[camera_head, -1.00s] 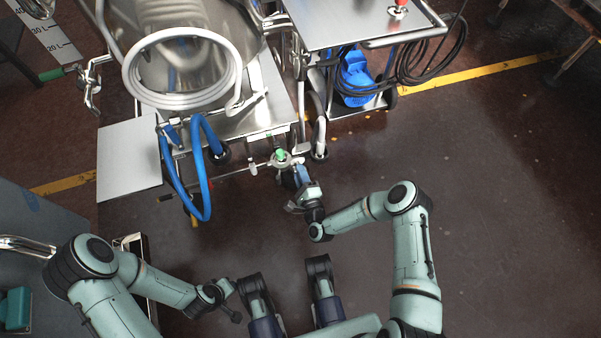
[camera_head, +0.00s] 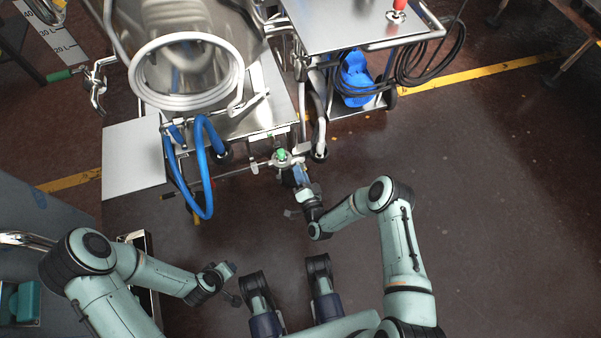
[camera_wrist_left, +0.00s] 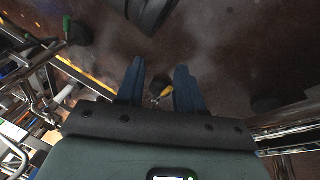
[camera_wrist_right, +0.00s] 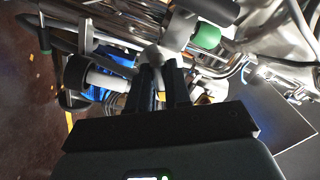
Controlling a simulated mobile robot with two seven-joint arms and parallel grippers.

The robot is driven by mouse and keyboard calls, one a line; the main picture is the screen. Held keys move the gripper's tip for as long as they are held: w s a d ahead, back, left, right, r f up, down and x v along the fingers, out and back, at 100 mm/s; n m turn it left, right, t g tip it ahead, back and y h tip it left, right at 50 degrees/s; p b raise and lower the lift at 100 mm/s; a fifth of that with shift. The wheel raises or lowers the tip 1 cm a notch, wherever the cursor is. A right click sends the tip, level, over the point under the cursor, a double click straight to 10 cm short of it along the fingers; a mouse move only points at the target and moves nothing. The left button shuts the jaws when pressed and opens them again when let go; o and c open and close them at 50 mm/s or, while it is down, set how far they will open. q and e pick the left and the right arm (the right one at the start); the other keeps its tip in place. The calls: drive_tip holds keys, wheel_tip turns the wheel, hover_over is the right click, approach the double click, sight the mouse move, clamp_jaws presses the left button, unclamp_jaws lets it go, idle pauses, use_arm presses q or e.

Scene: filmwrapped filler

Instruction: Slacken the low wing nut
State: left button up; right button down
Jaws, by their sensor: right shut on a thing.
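My right gripper (camera_head: 297,171) reaches up to the metal fittings at the front of the steel machine. In the right wrist view its dark fingers (camera_wrist_right: 165,80) are close together, shut on a small grey metal piece (camera_wrist_right: 152,56) at their tips. This piece appears to be the low wing nut, but its wings are mostly hidden by the fingers. A green knob (camera_head: 282,155) sits just beyond the gripper; a green part also shows in the right wrist view (camera_wrist_right: 206,36). My left gripper (camera_head: 229,269) is low and away from the machine; its fingers (camera_wrist_left: 158,90) are apart and empty.
A blue hose (camera_head: 205,170) loops down left of the fittings. A steel cart (camera_head: 350,22) with a blue unit (camera_head: 356,80) stands at the back right. A flat plate (camera_head: 133,160) is at the left. The floor at the right is open.

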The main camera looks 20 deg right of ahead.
use_arm(q)
drive_tip(key=shift+s+d+r+g+p, duration=0.15)
drive_tip(key=shift+s+d+r+p, duration=0.15)
drive_tip(key=shift+s, duration=0.2)
drive_tip(key=shift+s+d+r+g+p, duration=0.15)
drive_tip(key=shift+s+d+r+p, duration=0.15)
drive_tip(key=shift+s, duration=0.2)
use_arm(e)
drive_tip(key=shift+w+r+n, duration=0.1)
drive_tip(key=shift+n, duration=1.65)
drive_tip(key=shift+w+n, duration=0.1)
drive_tip(key=shift+n, duration=1.65)
drive_tip(key=shift+d, duration=0.1)
drive_tip(key=c, duration=1.1)
unclamp_jaws()
drive_tip(key=shift+o, duration=0.2)
use_arm(q)
drive_tip(key=shift+s+a+f, duration=0.1)
use_arm(e)
drive_tip(key=shift+s+f, duration=0.15)
drive_tip(key=shift+f, duration=0.1)
